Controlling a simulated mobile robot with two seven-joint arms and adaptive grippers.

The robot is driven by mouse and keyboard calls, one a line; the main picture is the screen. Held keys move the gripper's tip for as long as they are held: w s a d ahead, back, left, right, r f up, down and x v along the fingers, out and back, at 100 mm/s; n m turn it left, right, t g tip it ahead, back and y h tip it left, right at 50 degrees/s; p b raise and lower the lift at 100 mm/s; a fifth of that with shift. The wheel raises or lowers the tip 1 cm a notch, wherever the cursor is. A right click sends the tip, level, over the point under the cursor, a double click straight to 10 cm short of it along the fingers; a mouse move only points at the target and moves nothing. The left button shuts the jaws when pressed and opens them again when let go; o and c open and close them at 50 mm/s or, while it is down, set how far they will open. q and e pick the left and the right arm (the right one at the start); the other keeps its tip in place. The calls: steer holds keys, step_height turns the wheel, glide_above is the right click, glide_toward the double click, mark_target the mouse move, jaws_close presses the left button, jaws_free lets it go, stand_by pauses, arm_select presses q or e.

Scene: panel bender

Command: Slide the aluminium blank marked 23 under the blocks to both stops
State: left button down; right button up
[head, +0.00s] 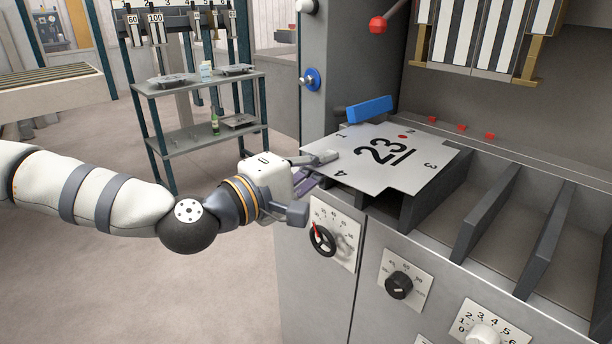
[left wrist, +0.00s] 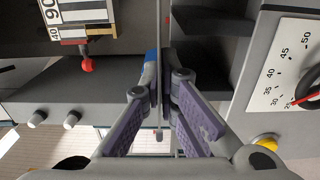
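The aluminium blank marked 23 (head: 425,160) lies flat on the machine bed, its notched corners numbered and a red dot near its back edge. In the left wrist view it is a thin edge-on strip (left wrist: 158,22). My left gripper (head: 318,168) is at its left front edge, one finger above and one below. The fingertips (left wrist: 165,78) close together on the sheet; the lower tip is partly hidden. A blue bar (head: 369,109) stands at the blank's back left edge. Small red blocks (head: 461,127) sit behind the blank. Striped blocks (head: 485,35) hang above. My right gripper is not in view.
Dark ribs (head: 545,240) with open slots lie right of the blank. Dials (head: 398,285) are on the front panel. A red-knobbed lever (head: 377,25) is above the blue bar. A shelf rack (head: 200,85) stands behind on the left.

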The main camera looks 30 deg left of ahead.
mark_target(362, 146)
arm_select(q)
steer(key=b+x, duration=0.1)
steer(key=x, duration=0.2)
steer(key=b+x, duration=0.1)
steer(key=x, duration=0.2)
steer(key=f+b+x, duration=0.1)
steer(key=x, duration=0.2)
steer(key=shift+w+d+f, duration=0.1)
steer(key=shift+w+d, duration=0.05)
steer(key=shift+w, duration=0.15)
steer(key=shift+s+f+b, duration=0.1)
steer(key=shift+f+b, duration=0.25)
steer(key=shift+b, duration=0.05)
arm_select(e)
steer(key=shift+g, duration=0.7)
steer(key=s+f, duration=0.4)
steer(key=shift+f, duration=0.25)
arm_select(q)
steer(key=shift+f, duration=0.35)
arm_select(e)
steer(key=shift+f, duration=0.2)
arm_select(q)
steer(key=shift+a, duration=0.45)
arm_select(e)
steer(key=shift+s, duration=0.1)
